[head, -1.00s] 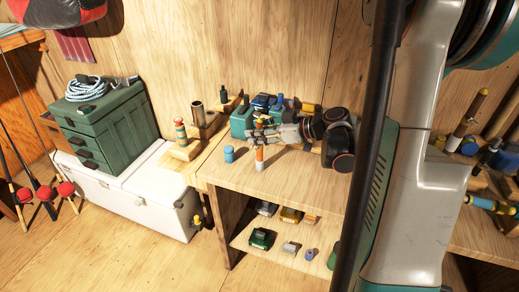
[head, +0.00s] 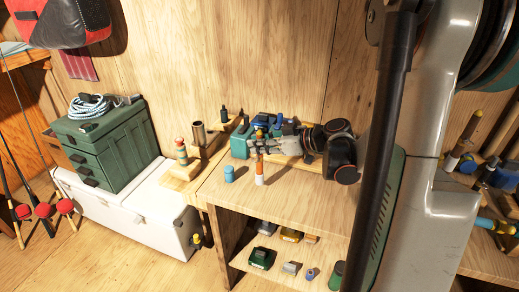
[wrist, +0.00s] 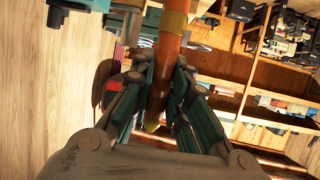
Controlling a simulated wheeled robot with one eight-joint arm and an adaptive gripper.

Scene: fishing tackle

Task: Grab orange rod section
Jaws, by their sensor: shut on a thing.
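The orange rod section (head: 259,170) stands upright at the front left of the wooden bench top, with a pale lower end in the head view. My gripper (head: 257,146) is shut on its upper part, reaching in from the right. In the wrist view the orange rod section (wrist: 165,62) runs between the two fingers of my gripper (wrist: 158,85), with a yellowish band near the top and a yellowish tip. The fingers hide part of it. I cannot tell whether its lower end touches the bench.
A blue cylinder (head: 229,173) stands just left of the rod. Teal and blue tackle items (head: 240,142) crowd the bench behind my gripper. A wooden stepped stand (head: 185,172) is at the left. The front of the bench top (head: 310,205) is clear.

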